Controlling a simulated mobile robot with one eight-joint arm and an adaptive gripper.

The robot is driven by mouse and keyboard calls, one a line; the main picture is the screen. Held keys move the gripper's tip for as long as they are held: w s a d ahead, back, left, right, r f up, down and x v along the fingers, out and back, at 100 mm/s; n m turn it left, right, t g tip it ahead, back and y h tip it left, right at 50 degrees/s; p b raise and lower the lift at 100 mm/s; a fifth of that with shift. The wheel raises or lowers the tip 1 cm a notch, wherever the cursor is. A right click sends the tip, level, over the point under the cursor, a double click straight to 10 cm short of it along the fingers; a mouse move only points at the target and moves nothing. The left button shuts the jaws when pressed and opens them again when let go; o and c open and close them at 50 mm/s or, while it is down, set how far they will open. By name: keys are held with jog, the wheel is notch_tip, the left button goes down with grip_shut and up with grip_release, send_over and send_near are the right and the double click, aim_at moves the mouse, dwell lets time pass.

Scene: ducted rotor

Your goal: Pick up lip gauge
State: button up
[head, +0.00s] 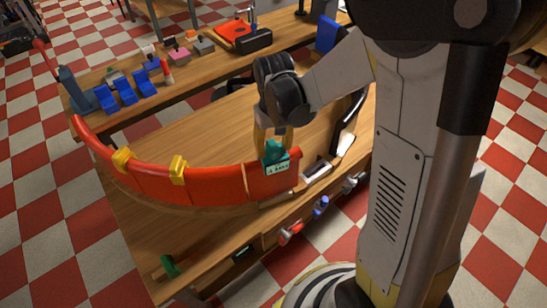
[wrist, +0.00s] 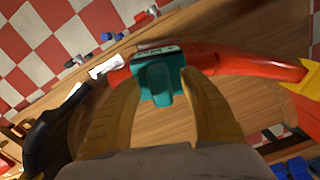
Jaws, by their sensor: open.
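The lip gauge, which I take to be the teal piece with a pale lettered plate (head: 275,160), sits on the right end of the curved red duct segment (head: 215,182). In the wrist view the lip gauge (wrist: 160,77) is in the middle, its raised tab toward me. My gripper (head: 274,138) is just above it. In the wrist view the yellow fingers of my gripper (wrist: 163,88) are open, one on each side of the gauge. I cannot tell whether either finger touches it. Part of the gauge is hidden by the fingers in the head view.
Two yellow clamps (head: 177,169) sit on the red arc, left of the gauge. A white-topped piece (head: 317,171) and a black curved part (head: 347,125) lie to the right. Small tools line the front edge of the wooden bench (head: 150,235). A second bench behind holds blue blocks (head: 126,91).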

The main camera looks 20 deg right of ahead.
jog(key=shift+f, duration=0.1)
grip_shut()
dwell(0.3)
notch_tip(320, 180, up, 5)
jog(key=shift+s+d+f+p, duration=0.1)
jog(key=shift+s+p, duration=0.05)
jog(key=shift+p, duration=0.85)
jog(key=s+d+r+p, duration=0.6)
jog(key=s+d+r, duration=0.1)
jog(key=r, duration=0.4)
jog(key=shift+s+d+r+p, duration=0.15)
jog(key=shift+s+d+p, duration=0.15)
jog(key=shift+d, duration=0.4)
